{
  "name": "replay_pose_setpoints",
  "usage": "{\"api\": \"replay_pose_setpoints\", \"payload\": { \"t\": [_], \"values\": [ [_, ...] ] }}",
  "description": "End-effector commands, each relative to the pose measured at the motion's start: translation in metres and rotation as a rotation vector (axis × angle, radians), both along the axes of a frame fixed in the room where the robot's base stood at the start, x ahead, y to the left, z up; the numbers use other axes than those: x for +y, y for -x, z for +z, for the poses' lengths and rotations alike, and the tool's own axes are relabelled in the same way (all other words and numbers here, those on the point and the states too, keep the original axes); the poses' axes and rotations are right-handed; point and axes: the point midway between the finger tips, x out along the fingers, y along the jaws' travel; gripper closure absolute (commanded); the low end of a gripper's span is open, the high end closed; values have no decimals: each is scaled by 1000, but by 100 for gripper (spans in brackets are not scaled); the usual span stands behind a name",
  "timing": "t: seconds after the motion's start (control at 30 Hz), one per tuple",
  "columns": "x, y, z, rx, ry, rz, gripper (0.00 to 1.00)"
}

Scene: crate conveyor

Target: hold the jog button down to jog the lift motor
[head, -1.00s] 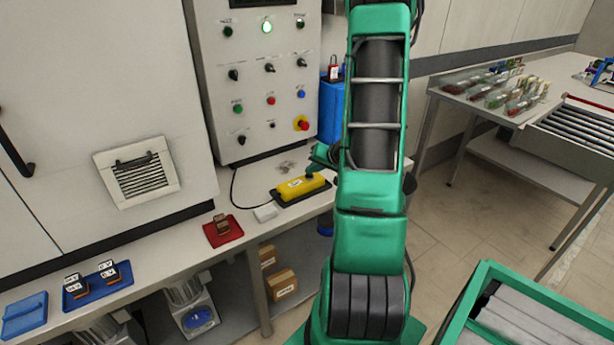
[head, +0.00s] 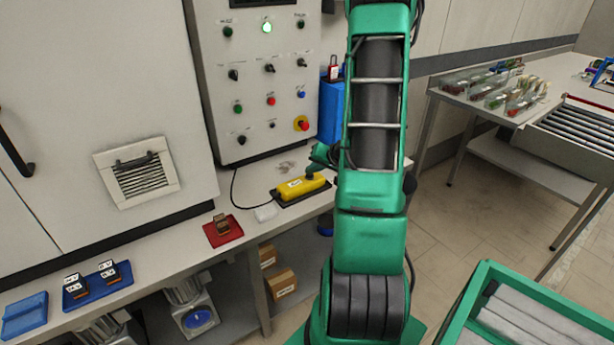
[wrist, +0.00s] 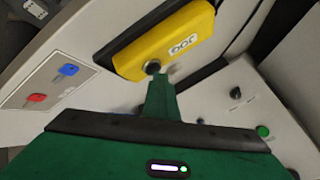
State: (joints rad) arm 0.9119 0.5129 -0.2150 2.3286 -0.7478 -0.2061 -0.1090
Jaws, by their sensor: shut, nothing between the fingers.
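The yellow jog box (head: 303,189) lies in a dark holder on the bench below the control panel. In the wrist view the yellow jog box (wrist: 175,42) carries a "JOG" label, with the round jog button (wrist: 152,66) near its end. My gripper (wrist: 158,78) is shut and empty, its green fingertips at the button and partly over it. I cannot tell whether they touch it or whether the button is pressed in. In the head view my gripper (head: 312,170) is over the far end of the box, partly hidden by my arm.
The control panel (head: 255,90) stands behind, with switches, a lit green lamp (head: 266,27) and a red stop button (head: 302,123). A red tray (head: 238,236) and a blue tray (head: 75,300) lie to the left. A blue box (head: 330,112) stands behind the arm.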

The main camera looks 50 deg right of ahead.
Motion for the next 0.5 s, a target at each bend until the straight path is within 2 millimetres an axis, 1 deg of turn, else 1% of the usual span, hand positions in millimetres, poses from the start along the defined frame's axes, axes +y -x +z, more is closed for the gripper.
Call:
{"api": "replay_pose_setpoints", "payload": {
  "t": [0.17, 0.5],
  "values": [
    [0, 0, 1, 1, 0, 0, 100],
    [0, 0, 16, 0, 0, 0, 100]
  ]
}}
